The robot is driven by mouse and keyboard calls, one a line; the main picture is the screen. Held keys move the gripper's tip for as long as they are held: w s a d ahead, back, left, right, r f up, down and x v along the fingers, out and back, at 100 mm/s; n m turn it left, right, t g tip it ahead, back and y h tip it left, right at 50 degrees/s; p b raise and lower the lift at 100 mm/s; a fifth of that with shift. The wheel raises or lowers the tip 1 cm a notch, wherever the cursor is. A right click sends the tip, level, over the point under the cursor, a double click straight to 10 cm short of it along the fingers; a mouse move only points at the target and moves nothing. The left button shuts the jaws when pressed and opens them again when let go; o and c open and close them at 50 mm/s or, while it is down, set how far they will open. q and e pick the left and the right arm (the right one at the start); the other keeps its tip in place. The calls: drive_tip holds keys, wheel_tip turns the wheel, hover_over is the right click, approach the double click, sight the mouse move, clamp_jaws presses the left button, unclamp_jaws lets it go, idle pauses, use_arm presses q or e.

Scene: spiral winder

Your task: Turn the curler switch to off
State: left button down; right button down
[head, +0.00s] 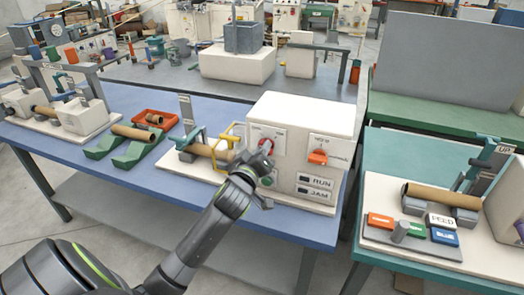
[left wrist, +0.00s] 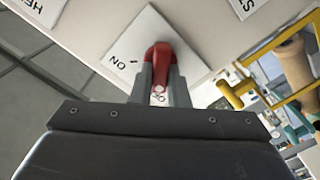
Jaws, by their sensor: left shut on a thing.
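The curler switch is a red lever knob on a white plate on the front of the cream machine box (head: 303,112). In the left wrist view the red switch (left wrist: 160,58) sits between my left gripper's two grey fingers (left wrist: 159,85), which are shut on it. An ON label (left wrist: 121,62) shows upside down on one side of the plate. Another label, partly hidden, shows between the fingers. In the head view my left gripper (head: 264,150) reaches the box's front face and partly covers the switch. My right gripper is in neither view.
An orange knob (head: 317,157) and RUN and JAM panels (head: 316,181) are to the right on the same box. A yellow guard (head: 222,146) and a cardboard tube (head: 205,153) stand close on its left. A teal table (head: 388,150) with another tube station is at the right.

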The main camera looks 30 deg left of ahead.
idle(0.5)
use_arm(q)
drive_tip(key=c, duration=1.4)
unclamp_jaws()
drive_tip(key=shift+s, duration=0.1)
drive_tip(key=b+v, duration=0.1)
drive_tip(key=v, duration=1.6)
drive_tip(key=shift+b, duration=0.4)
